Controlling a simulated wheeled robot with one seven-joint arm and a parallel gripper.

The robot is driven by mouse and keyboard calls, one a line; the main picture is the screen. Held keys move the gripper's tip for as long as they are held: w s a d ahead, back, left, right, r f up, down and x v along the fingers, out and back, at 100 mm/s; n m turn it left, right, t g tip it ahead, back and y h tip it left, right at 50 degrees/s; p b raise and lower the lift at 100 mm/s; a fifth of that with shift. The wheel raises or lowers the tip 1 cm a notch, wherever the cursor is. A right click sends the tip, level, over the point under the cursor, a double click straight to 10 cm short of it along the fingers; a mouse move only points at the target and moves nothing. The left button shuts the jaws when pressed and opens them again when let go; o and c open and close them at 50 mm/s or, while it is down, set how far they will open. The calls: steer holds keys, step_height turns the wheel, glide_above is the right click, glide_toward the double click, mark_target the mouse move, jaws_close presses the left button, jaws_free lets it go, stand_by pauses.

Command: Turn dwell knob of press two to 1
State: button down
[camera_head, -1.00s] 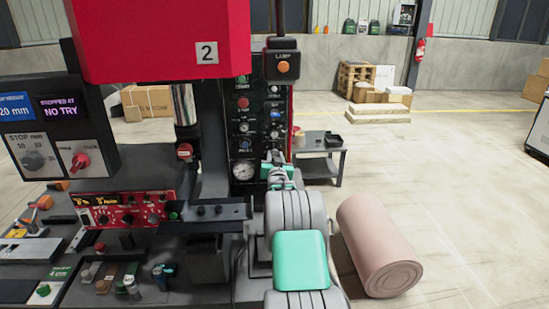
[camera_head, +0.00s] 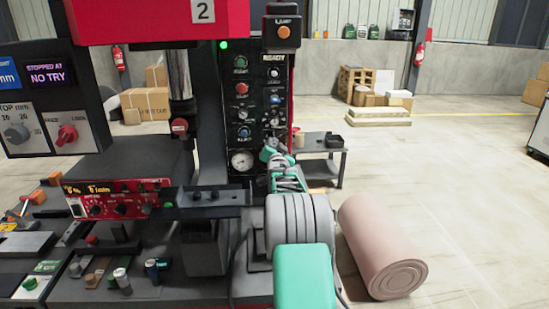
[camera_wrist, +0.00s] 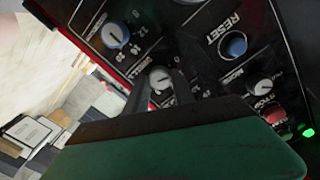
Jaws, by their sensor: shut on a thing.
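The control panel (camera_head: 258,115) of press two is black and upright under the red press head marked 2 (camera_head: 203,11). In the wrist view, a small pale round knob (camera_wrist: 160,77) sits beside a label that seems to read DWELL. My gripper (camera_wrist: 170,88) is shut on this knob, and its dark fingers cover part of it and its scale. I cannot read the knob's setting. In the head view, my gripper (camera_head: 268,152) is at the panel's lower right, and the dwell knob is hidden behind it.
A larger blue-grey knob (camera_wrist: 115,35) with a numbered scale is close to the dwell knob. A blue RESET button (camera_wrist: 235,45) and a mode knob (camera_wrist: 262,88) are also near. The pressure gauge (camera_head: 242,160) is left of my gripper.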

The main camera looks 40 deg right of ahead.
steer(key=m+b, duration=0.1)
steer(key=b, duration=0.1)
steer(key=m+b, duration=0.2)
steer(key=shift+f+m, duration=0.2)
steer(key=shift+m, duration=0.1)
steer(key=shift+r+m+b, duration=0.15)
steer(key=shift+m+b, duration=0.35)
steer(key=shift+b, duration=0.25)
steer(key=shift+r, duration=0.1)
steer(key=c, duration=1.1)
jaws_free()
steer(key=shift+o, duration=0.2)
steer(key=b+v, duration=0.2)
steer(key=v, duration=0.5)
steer(key=shift+s+a, duration=0.2)
steer(key=shift+s, duration=0.1)
